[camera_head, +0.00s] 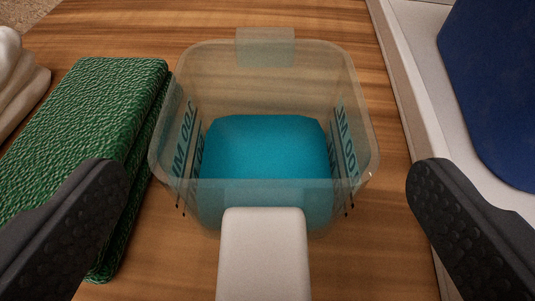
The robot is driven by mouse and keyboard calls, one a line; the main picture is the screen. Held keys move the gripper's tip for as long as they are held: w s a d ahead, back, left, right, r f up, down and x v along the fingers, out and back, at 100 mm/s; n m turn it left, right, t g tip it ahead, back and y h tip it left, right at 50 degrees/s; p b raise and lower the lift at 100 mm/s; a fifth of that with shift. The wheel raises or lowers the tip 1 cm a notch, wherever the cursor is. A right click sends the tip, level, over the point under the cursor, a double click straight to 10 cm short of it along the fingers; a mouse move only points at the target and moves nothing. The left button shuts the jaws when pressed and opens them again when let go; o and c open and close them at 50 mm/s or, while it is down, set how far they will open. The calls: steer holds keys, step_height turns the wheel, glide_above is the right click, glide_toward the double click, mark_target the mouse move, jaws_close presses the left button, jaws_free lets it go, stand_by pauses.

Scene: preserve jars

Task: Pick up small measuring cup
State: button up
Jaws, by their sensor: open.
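The small measuring cup (265,80) is a clear, squarish container with dark volume marks on its side walls and blue at the bottom. It stands upright on the wooden surface in the middle of the camera view. My gripper (270,195) is open, with one dark finger at the lower left and the other at the lower right. The cup lies between and a little beyond the fingers, with a gap on each side. A white piece at the bottom centre hides part of the cup's near wall.
A folded green textured cloth (85,115) lies close to the cup's left side, partly behind my left finger. A white cloth (18,80) is at the far left. A pale raised edge (405,100) with a dark blue item (490,80) runs along the right. Wood behind the cup is clear.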

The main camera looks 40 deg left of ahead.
steer(key=shift+x, duration=1.1)
steer(key=c, duration=1.3)
steer(key=shift+r, duration=0.1)
steer(key=shift+r, duration=0.55)
step_height(320, 180, up, 3)
steer(key=shift+f, duration=0.25)
steer(key=s+d+b, duration=0.2)
steer(key=s+b, duration=0.1)
steer(key=s, duration=0.4)
steer(key=s+d+r+b, duration=0.1)
steer(key=s+b, duration=0.2)
steer(key=s, duration=0.5)
steer(key=shift+s+d, duration=0.15)
steer(key=shift+d, duration=0.25)
steer(key=shift+s+r, duration=0.1)
